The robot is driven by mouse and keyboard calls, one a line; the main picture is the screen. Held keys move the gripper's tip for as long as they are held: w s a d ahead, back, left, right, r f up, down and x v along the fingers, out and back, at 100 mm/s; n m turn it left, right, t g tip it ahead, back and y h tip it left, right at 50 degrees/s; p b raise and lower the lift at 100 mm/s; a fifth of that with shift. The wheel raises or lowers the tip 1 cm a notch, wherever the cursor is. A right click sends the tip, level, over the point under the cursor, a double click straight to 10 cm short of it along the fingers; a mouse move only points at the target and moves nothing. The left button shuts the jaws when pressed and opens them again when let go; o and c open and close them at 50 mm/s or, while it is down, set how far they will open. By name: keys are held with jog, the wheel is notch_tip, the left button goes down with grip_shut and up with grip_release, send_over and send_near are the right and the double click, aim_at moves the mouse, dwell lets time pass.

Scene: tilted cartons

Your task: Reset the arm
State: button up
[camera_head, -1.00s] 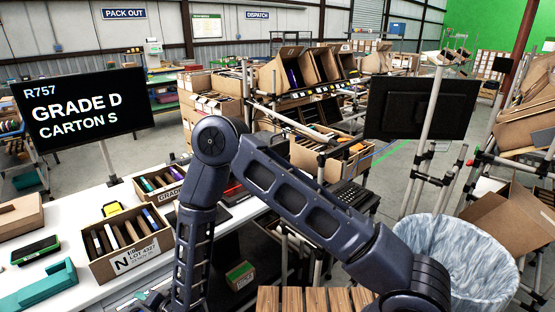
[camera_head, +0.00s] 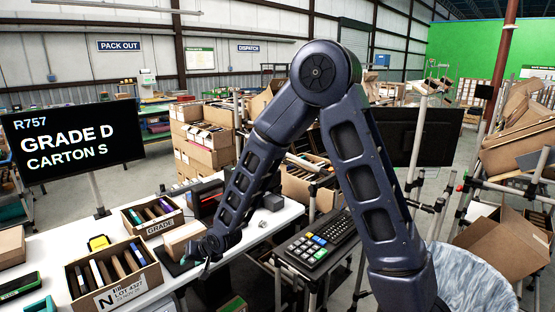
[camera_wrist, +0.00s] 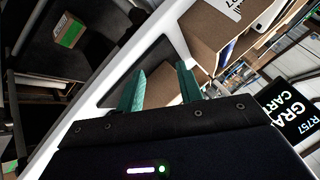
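My gripper (camera_wrist: 160,84) shows in the wrist view with two teal fingers spread apart. A plain brown cardboard surface shows between and beyond the fingers; I see no finger closed on it. In the head view my arm bends over the white table, and its wrist hangs low beside a small brown box (camera_head: 183,238). The fingers are hard to make out there. The sign (camera_head: 72,143) reads "GRADE D CARTON S".
A carton marked N (camera_head: 113,278) and a second carton (camera_head: 152,214), both holding upright items, stand on the white table (camera_head: 45,245). A keyboard (camera_head: 322,238) is right of the table. A dark monitor (camera_head: 425,135) and an open carton (camera_head: 505,243) stand farther right.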

jog(key=w+d+r+t+h, duration=0.1)
jog(key=w+d+r, duration=0.35)
jog(key=d, duration=0.25)
jog(key=w+d+r+h, duration=0.1)
jog(key=w+d+r, duration=0.3)
jog(key=d+r, duration=0.25)
jog(key=d+r+m+h, duration=0.1)
jog(key=d+r, duration=0.2)
jog(key=d, duration=0.3)
jog(key=w+d+r+t+h, duration=0.1)
jog(key=d+r, duration=0.1)
jog(key=d, duration=0.4)
jog(key=d+r+m+h, duration=0.1)
jog(key=d+r, duration=0.2)
jog(key=d, duration=0.3)
jog(key=s+d+r+m+h, duration=0.1)
jog(key=s+d+r, duration=0.3)
jog(key=s+d, duration=0.4)
jog(key=s+d+r+m+g+h, duration=0.1)
jog(key=s+d+r, duration=0.3)
jog(key=d, duration=1.2)
jog(key=s, duration=0.4)
jog(key=shift+s+h, duration=0.15)
jog(key=shift+h, duration=0.25)
jog(key=shift+d+r, duration=0.1)
jog(key=shift+c, duration=0.5)
